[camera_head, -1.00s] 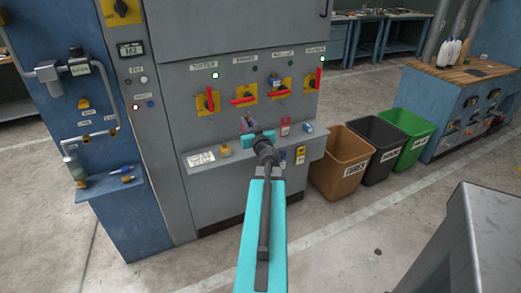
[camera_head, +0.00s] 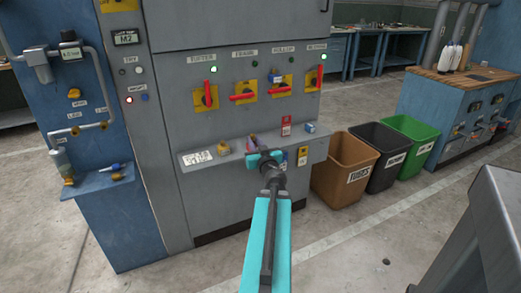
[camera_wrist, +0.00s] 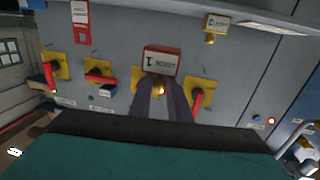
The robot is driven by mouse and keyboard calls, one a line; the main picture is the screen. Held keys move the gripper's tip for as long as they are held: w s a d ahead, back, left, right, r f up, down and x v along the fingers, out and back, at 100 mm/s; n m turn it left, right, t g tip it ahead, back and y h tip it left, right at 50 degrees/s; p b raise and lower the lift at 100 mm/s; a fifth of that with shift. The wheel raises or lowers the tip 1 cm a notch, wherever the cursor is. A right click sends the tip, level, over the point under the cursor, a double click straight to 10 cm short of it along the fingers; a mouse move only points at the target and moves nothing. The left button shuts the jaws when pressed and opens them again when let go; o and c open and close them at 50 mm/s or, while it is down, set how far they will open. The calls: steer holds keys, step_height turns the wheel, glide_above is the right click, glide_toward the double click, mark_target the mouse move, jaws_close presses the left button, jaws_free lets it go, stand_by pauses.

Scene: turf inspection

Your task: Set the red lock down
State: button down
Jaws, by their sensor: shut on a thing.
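A red lock with a white label (camera_wrist: 160,61) is between my gripper's dark fingers in the wrist view. My gripper (camera_head: 252,143) is shut on it, just over the grey shelf (camera_head: 235,162) on the machine's front. In the head view the lock is mostly hidden by the gripper, and I cannot tell whether it touches the shelf. A brass lock (camera_head: 223,148) stands on the shelf to the left of my gripper; it also shows in the wrist view (camera_wrist: 215,25).
A white label (camera_head: 197,158) lies on the shelf's left part. A red tag (camera_head: 286,125) and a blue lock (camera_head: 310,127) are to the right. A yellow lock (camera_head: 302,155) hangs at the shelf's front. Red-handled switches (camera_head: 243,97) are above. Bins (camera_head: 345,167) stand right.

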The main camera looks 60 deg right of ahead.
steer(key=shift+s+d+f+b, duration=0.1)
steer(key=shift+s+f+b, duration=0.05)
steer(key=shift+f+b, duration=0.4)
steer(key=shift+f, duration=0.1)
steer(key=shift+w+d+f+b, duration=0.25)
steer(key=shift+w+d+b, duration=0.3)
steer(key=shift+w+d, duration=1.2)
steer(key=shift+w+d+f+b, duration=0.2)
steer(key=shift+w+d+b, duration=0.55)
steer(key=shift+d, duration=1.75)
steer(key=shift+w+d+f+b, duration=0.3)
steer(key=shift+w+d, duration=1.2)
steer(key=shift+d, duration=0.65)
steer(key=shift+w+d, duration=0.3)
steer(key=shift+d, duration=0.15)
steer(key=shift+a+f+b, duration=0.1)
steer(key=shift+f+b, duration=1.35)
steer(key=shift+f, duration=0.35)
steer(key=c, duration=1.7)
jaws_free()
steer(key=shift+f, duration=0.1)
